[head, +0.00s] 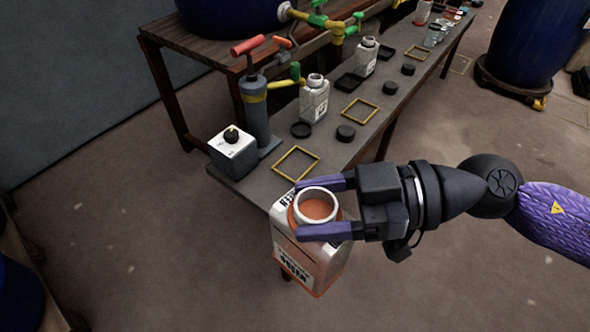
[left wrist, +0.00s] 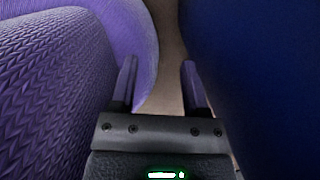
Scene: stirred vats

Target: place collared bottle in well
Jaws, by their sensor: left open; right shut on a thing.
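My right gripper (head: 327,209) is shut on the neck of a white, open-topped bottle (head: 312,258) with orange-brown contents and printed labels. The bottle hangs nearly upright, slightly tilted in the picture, in front of the bench's near end. Its neck lies between my two purple fingers.
A grey bench (head: 375,120) runs away to the upper right. It bears yellow square outlines (head: 296,164), white bottles (head: 314,98), black caps (head: 346,133), a hand pump (head: 255,105) and a box with a knob (head: 233,155). A blue vat (head: 535,45) stands at the right.

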